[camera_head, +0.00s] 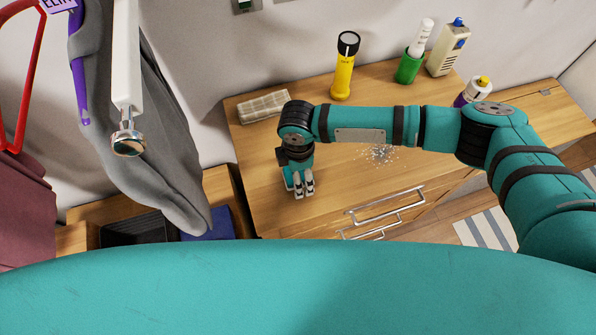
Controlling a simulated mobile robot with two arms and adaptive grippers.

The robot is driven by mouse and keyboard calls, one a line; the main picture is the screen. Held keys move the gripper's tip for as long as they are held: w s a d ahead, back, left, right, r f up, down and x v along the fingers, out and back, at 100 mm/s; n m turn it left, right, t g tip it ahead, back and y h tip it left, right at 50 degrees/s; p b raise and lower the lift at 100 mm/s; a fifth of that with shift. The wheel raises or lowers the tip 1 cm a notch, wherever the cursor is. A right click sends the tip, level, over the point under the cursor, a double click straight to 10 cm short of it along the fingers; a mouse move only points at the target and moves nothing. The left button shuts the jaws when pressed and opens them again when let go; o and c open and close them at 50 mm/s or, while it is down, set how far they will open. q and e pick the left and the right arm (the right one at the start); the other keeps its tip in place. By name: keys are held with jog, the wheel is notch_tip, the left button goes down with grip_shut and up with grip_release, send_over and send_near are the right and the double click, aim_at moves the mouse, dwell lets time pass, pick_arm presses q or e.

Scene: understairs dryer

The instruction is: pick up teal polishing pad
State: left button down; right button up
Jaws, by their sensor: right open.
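My right gripper (303,190) points down over the left part of the wooden cabinet top (262,200), with its fingers open. A small patch of teal shows beside the fingers, against the wood. I cannot tell whether it is the teal polishing pad or part of my wrist. No other teal pad shows on the cabinet top, and the gripper and forearm cover part of it. I cannot tell whether the fingers touch anything. My left gripper is not in view.
A folded checked cloth (263,106), yellow flashlight (344,68), green cup (409,66) with a white-topped item, beige bottle (447,52) and yellow-capped bottle (474,91) stand along the back. Grey specks (380,153) lie mid-top. Grey cloth (165,130) hangs at left. Metal handles (385,207) are at the front.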

jog(key=shift+s, duration=0.1)
jog(key=c, duration=1.3)
jog(key=shift+r, duration=0.1)
jog(key=shift+c, duration=0.2)
jog(key=shift+r+b, duration=0.4)
jog(key=shift+r, duration=0.2)
jog(key=shift+s+d+r+b, duration=0.15)
jog(key=shift+r+b, duration=0.1)
jog(key=shift+r, duration=0.25)
jog(key=shift+d+r+b, duration=0.1)
jog(key=shift+r+b, duration=0.15)
jog(key=shift+r, duration=0.25)
jog(key=s+d+r+b, duration=0.1)
jog(key=s+d+b, duration=0.2)
jog(key=s+d, duration=0.6)
jog(key=s, duration=0.3)
jog(key=shift+s+d+r, duration=0.15)
jog(key=shift+r, duration=0.2)
